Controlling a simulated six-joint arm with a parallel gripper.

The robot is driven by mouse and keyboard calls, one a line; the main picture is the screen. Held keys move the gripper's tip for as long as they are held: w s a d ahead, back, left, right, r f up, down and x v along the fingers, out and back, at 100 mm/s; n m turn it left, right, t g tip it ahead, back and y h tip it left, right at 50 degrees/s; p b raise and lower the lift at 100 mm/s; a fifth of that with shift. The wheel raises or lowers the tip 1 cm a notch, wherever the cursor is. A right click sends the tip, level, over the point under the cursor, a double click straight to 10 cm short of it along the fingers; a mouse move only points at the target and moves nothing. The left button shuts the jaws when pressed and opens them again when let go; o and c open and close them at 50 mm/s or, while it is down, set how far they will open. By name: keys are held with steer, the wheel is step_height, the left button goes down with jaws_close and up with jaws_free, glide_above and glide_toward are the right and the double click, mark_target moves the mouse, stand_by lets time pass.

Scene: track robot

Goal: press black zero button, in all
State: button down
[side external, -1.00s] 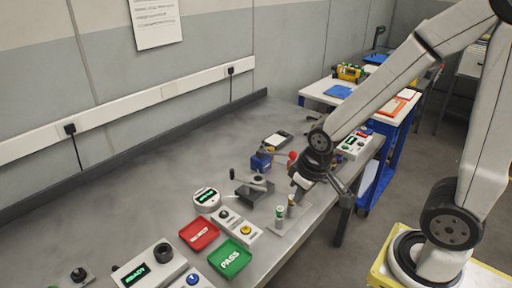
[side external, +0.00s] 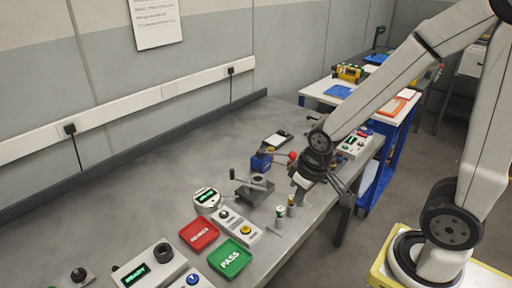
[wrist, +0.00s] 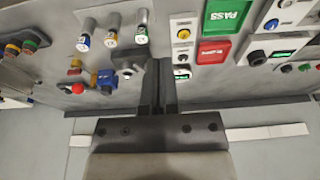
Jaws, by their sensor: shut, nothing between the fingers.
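A white button box (side external: 235,226) sits mid-bench. It carries dark buttons (side external: 224,214) and a yellow button (side external: 246,230); their labels are too small to read. The same box shows in the wrist view (wrist: 183,45), right of my fingers, with a dark button (wrist: 181,58) near its lower end. A round gauge with a lit green display (side external: 207,197) stands beside the box. My gripper (wrist: 160,64) is shut and empty. In the side view my gripper (side external: 300,188) is above the bench's front part, to the right of the box and apart from it.
A red tray (side external: 199,233) and green PASS tray (side external: 230,258) lie beside the box. A dark fixture with a lever (side external: 254,191), upright cylinders (side external: 280,216) and a blue block with a red-knobbed lever (side external: 262,162) stand near my gripper. The bench's rear is mostly clear.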

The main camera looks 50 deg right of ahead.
steer(key=shift+w, duration=0.1)
steer(key=n+t+y, duration=0.2)
steer(key=n+t, duration=0.4)
steer(key=n, duration=0.5)
glide_above(227, 213)
steer(key=shift+a+f, duration=0.15)
steer(key=shift+f, duration=2.7)
steer(key=shift+f, duration=0.1)
steer(key=shift+f, duration=4.3)
